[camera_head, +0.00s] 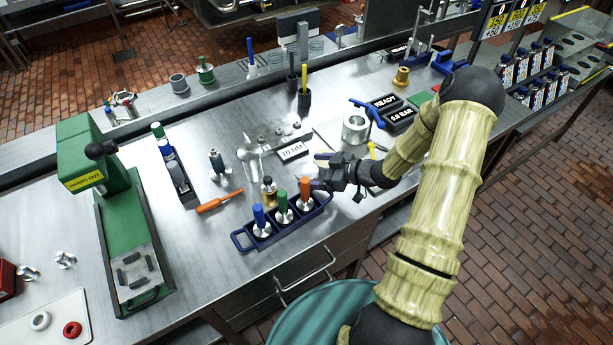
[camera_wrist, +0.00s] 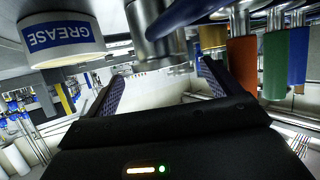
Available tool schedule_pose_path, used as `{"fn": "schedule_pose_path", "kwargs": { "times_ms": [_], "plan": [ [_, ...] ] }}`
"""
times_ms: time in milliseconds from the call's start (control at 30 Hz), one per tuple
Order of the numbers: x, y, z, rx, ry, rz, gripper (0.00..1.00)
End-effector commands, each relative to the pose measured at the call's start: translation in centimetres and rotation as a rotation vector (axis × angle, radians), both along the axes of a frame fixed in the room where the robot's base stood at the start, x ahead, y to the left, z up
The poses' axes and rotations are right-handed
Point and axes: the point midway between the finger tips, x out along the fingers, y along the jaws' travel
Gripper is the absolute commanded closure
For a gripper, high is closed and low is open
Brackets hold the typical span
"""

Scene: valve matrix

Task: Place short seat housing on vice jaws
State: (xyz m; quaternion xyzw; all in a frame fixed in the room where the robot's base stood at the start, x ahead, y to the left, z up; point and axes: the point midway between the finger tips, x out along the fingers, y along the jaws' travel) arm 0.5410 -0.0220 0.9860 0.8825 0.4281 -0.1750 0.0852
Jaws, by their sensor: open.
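My gripper (camera_head: 322,172) is over the bench just behind the blue tray, its jaws apart. In the wrist view the two dark fingers (camera_wrist: 160,88) stand wide apart, with a bare pale surface between them. A silver cylindrical metal part (camera_wrist: 150,25) shows just beyond the fingertips; I cannot tell whether it touches them. The blue tray (camera_head: 240,240) holds upright metal parts with blue (camera_head: 259,216), green (camera_head: 281,200) and orange (camera_head: 305,189) tops. I cannot tell which part is the short seat housing, and I cannot make out the vice jaws for certain.
A white grease pot (camera_wrist: 62,40) is close on the left in the wrist view. A green press (camera_head: 130,240) marked "HANDS OUT" stands at left.

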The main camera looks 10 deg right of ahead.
Motion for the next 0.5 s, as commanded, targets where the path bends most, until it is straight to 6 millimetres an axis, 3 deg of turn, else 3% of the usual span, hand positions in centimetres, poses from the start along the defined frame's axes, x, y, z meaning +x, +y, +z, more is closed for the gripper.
{"fn": "schedule_pose_path", "kwargs": {
  "times_ms": [233, 500],
  "plan": [
    [1.7, 2.5, -1.3, 0.002, 0.001, 0.002, 0.10],
    [2.0, 2.8, -1.7, 0.000, 0.000, 0.000, 0.10]
  ]
}}
